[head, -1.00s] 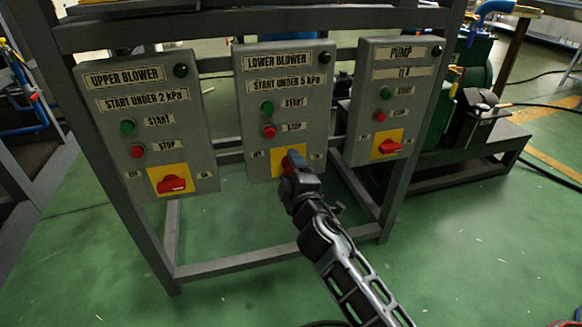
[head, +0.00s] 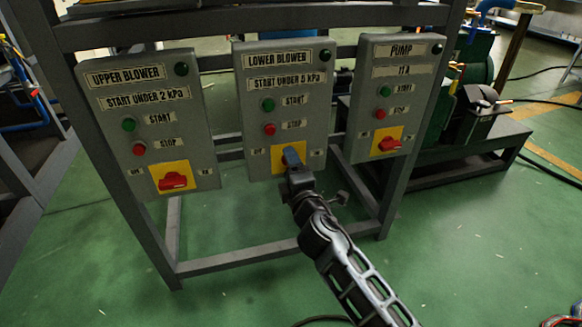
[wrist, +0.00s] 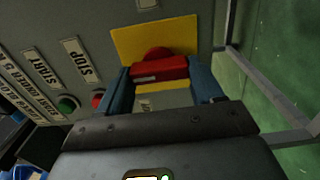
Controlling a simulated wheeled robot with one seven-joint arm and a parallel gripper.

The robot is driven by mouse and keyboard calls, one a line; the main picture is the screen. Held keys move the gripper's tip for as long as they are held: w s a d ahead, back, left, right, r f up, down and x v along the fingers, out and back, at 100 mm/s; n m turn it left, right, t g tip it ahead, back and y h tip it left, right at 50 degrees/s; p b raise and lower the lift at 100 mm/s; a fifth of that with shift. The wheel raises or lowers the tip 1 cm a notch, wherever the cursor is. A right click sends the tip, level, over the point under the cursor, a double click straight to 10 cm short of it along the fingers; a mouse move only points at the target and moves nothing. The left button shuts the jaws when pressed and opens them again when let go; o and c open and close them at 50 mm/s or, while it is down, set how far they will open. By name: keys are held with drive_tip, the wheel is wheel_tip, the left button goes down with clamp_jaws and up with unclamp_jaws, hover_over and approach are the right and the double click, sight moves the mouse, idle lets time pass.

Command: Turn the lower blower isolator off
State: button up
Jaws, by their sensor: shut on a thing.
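The lower blower panel (head: 285,110) is the middle grey box on the frame. Its isolator has a red knob (wrist: 160,68) on a yellow plate (wrist: 155,35). My gripper (head: 291,157) is at this isolator and hides the knob in the head view. In the wrist view my gripper (wrist: 163,85) has its two blue fingers on either side of the red knob, shut on it. The knob's red face spans the gap between the fingers. The exact switch position is hard to tell, as the position labels are partly hidden.
The upper blower panel (head: 150,125) is at left and the pump panel (head: 393,100) at right, each with a red isolator knob on yellow. Red and green buttons sit above the lower isolator. Grey frame posts stand around the panels; green floor lies open in front.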

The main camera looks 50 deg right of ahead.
drive_tip(key=o, duration=1)
drive_tip(key=shift+o, duration=0.2)
drive_tip(key=v, duration=0.7)
drive_tip(key=shift+s+a+b, duration=0.25)
drive_tip(key=shift+s+b, duration=0.1)
drive_tip(key=shift+b, duration=0.05)
drive_tip(key=shift+a+f, duration=0.1)
